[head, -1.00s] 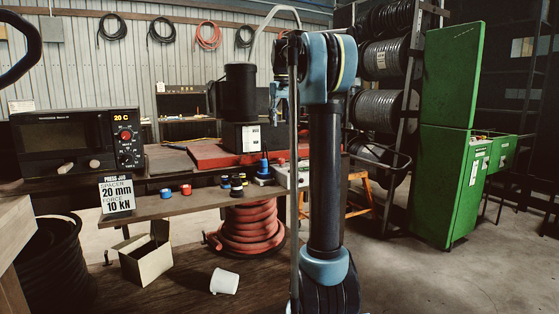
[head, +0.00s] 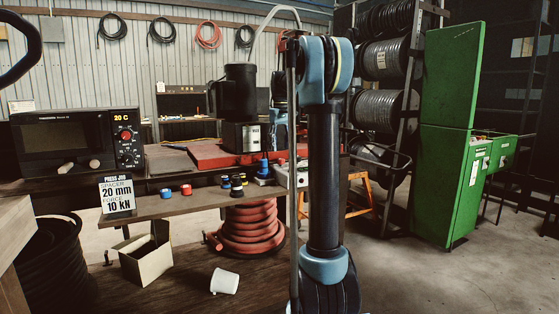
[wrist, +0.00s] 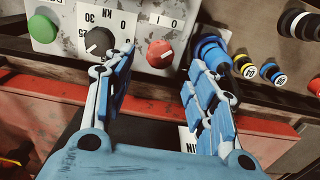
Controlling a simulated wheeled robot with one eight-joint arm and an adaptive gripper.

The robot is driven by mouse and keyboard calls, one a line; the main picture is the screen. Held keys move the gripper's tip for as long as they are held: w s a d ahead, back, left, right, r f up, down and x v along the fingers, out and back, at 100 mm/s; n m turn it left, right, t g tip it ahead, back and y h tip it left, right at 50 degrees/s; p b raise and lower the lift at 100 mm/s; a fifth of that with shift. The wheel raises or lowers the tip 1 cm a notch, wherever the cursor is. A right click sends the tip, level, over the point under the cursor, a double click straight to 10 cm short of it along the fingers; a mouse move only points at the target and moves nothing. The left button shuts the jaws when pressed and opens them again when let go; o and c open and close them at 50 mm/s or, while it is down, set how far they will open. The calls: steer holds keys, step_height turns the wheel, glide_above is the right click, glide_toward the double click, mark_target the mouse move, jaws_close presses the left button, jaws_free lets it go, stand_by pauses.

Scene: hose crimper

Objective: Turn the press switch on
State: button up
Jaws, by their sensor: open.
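A grey control panel (wrist: 70,18) fills the top left of the wrist view, seen upside down. It carries a red knob (wrist: 160,53) with small marks above it, likely the press switch; its exact setting is unclear. A black dial (wrist: 99,42) with a kN scale and a green button (wrist: 42,29) sit to its left. My gripper (wrist: 161,60) is open and empty. Its two blue fingers stand either side of the red knob in the picture; I cannot tell whether they touch it. In the head view the panel (head: 283,174) is partly hidden by my arm.
A blue cylindrical part (wrist: 210,50) is close to my right finger in the wrist view. Several small spacers (head: 236,185) stand on the shelf. A black motor (head: 240,90) and red press bed (head: 207,152) are behind. A sign (head: 117,194) reads 20 mm, 10 kN.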

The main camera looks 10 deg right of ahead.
mark_target(281, 162)
steer(key=shift+f, duration=3)
steer(key=shift+a, duration=0.1)
steer(key=c, duration=1.1)
